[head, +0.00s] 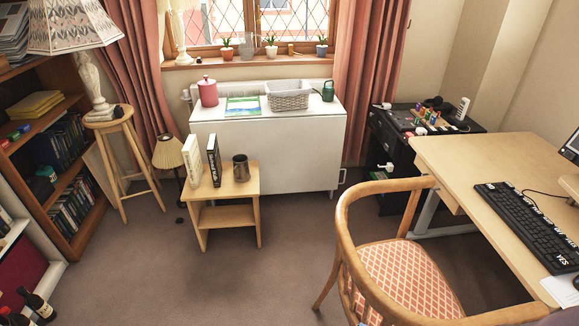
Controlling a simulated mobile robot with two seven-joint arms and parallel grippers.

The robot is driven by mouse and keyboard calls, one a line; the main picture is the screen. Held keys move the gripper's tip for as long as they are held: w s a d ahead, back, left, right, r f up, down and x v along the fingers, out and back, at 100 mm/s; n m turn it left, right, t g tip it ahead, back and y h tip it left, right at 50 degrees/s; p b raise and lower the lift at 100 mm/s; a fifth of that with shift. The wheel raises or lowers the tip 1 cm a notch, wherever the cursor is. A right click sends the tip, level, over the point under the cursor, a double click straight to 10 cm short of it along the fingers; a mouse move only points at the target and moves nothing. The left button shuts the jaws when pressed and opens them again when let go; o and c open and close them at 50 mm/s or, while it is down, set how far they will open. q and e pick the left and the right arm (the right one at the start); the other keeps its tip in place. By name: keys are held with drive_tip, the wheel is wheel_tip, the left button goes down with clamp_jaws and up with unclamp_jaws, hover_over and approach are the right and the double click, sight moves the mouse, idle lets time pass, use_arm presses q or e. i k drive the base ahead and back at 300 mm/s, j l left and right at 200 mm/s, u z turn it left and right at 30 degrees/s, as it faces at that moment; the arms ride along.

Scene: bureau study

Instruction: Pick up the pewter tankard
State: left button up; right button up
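The pewter tankard (241,168) is a dark grey metal mug. It stands upright on the right part of a small wooden side table (232,188), in the middle of the head view. Two upright books, one white (192,160) and one black and white (214,161), stand to its left on the same tabletop. Neither of my grippers shows in the head view.
A white cabinet (270,150) stands right behind the side table. A wooden armchair (400,275) and a desk (490,165) are on the right. A stool (120,122) and bookshelf (75,235) are on the left. Carpet (200,285) in front is clear; bottles (38,303) stand bottom left.

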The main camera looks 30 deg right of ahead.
sight(241, 169)
drive_tip(key=z, duration=0.45)
drive_tip(key=k, duration=0.35)
drive_tip(key=i+j+z, duration=0.1)
drive_tip(key=i+j, duration=0.45)
drive_tip(key=i, duration=0.3)
drive_tip(key=i+j+z, duration=0.1)
drive_tip(key=i+j, duration=0.5)
drive_tip(key=i, duration=0.25)
drive_tip(key=i+j, duration=0.7)
drive_tip(key=i, duration=0.15)
drive_tip(key=l+z, duration=0.05)
